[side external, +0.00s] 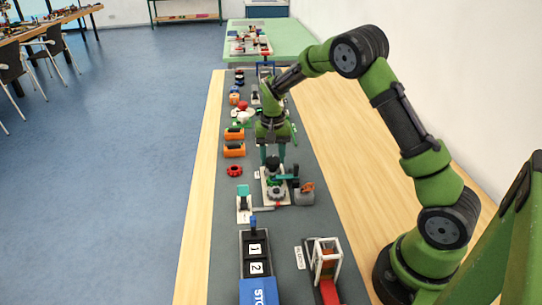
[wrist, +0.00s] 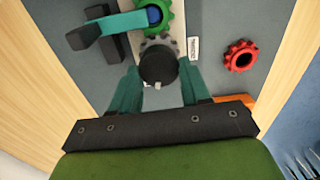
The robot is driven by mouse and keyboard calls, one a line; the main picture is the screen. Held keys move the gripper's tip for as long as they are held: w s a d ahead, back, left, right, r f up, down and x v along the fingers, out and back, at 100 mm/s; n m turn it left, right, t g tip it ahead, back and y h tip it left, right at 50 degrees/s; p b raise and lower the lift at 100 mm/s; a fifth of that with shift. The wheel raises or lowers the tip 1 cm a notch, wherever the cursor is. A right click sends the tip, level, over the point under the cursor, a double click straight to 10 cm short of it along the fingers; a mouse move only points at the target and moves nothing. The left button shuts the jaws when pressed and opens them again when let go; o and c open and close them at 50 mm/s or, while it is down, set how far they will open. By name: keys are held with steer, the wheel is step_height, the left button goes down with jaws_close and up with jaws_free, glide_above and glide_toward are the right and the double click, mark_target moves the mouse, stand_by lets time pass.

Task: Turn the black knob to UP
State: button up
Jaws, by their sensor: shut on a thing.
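The black knob (wrist: 158,65) is a round black cap above a grey gear in the wrist view. A small white mark shows on its rim on the side toward my palm. In the side view the knob (side external: 271,161) stands on a light base plate with gears. My gripper (wrist: 158,78) has its teal fingers on either side of the knob and is shut on it. In the side view my gripper (side external: 272,158) reaches down from above onto the knob. The lettering on the small white label (wrist: 193,48) beside the gear is too small to read.
A green gear (wrist: 155,15) and a teal crank arm (wrist: 108,28) sit close to the knob. A red ring gear (wrist: 241,56) lies apart on the grey mat. Orange blocks (side external: 234,150) lie left of my gripper. A blue and black box (side external: 256,260) stands nearer the camera.

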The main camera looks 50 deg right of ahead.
mark_target(273, 159)
steer(key=shift+s+m, duration=0.1)
steer(key=shift+m, duration=1.4)
steer(key=o, duration=1.1)
steer(key=shift+c, duration=0.2)
step_height(273, 159, up, 17)
